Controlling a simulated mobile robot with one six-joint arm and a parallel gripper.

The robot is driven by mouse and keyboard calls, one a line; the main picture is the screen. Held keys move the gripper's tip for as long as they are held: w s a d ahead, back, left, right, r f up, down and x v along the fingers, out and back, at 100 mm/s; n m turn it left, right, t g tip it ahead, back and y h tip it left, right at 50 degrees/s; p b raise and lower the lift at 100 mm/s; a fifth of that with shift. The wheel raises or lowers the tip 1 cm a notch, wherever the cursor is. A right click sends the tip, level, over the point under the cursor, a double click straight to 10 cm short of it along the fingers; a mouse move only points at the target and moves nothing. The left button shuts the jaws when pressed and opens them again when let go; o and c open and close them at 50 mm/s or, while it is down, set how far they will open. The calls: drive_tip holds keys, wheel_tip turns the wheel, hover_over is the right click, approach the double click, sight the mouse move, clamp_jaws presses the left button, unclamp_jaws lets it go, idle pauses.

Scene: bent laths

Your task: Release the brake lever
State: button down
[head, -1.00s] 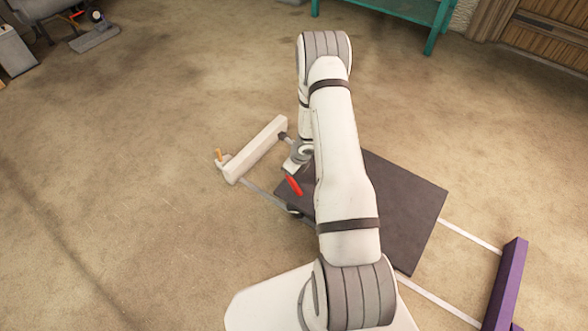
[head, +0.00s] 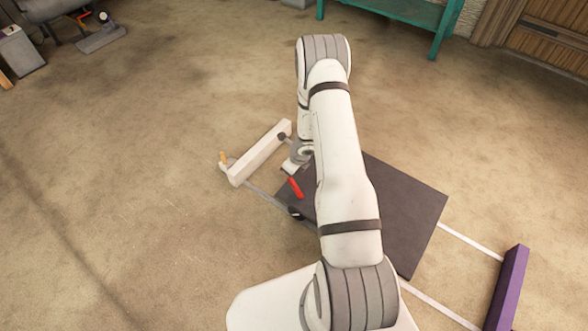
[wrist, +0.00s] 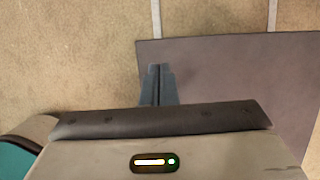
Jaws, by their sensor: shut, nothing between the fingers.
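A short red handle (head: 296,187), the only lever-like red part here, shows at the left edge of the dark board (head: 410,210); I take it for the brake lever. It lies just below my wrist in the head view, and I cannot make it out in the wrist view. My gripper (wrist: 158,70) is shut and empty, its fingertips near a corner of the dark board (wrist: 225,75). In the head view my arm and wrist hide the fingers. I cannot tell whether they touch the handle.
A purple beam (head: 508,285) stands at the right, with pale rails (head: 470,241) running to the board. A teal bench (head: 400,10) is at the back.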

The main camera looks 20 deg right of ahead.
drive_tip(key=w+a+r+p, duration=0.2)
drive_tip(key=w+r+p, duration=0.1)
drive_tip(key=r+p, duration=0.4)
drive_tip(key=shift+w+r, duration=0.15)
drive_tip(key=shift+w, duration=0.1)
idle(0.4)
